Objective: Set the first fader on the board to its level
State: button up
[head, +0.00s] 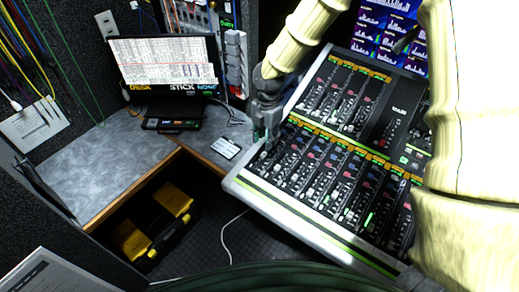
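The board (300,222) is a large mixing console with a pale frame and green trim, at the centre right of the head view. Its lower section has a long row of faders under orange labels. The leftmost fader strip (268,163) is at the board's left edge, and its knob is too small to make out clearly. My gripper (268,138) points down at the board's upper left edge, over or just behind the leftmost strips. I cannot tell whether it touches a fader. The fingers are dark and small, and their gap cannot be made out.
A grey desk (110,165) with a monitor (165,65) stands at the left. A small white card (226,148) lies beside the board. A yellow and black case (160,220) is under the desk. A white cable (226,240) hangs down left of the board.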

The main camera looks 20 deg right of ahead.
aim_at(265, 152)
jog(key=shift+n, duration=0.5)
jog(key=shift+w+d+f+p, duration=0.1)
jog(key=shift+w+f+p, duration=0.3)
jog(key=shift+f, duration=1.1)
jog(key=shift+w+d+f+p, duration=0.1)
jog(key=shift+w+f+p, duration=0.3)
jog(key=shift+f, duration=1.05)
jog(key=shift+w+d+f+p, duration=0.1)
jog(key=shift+w+f+p, duration=0.3)
jog(key=shift+f, duration=1.1)
jog(key=shift+s, duration=0.15)
grip_shut()
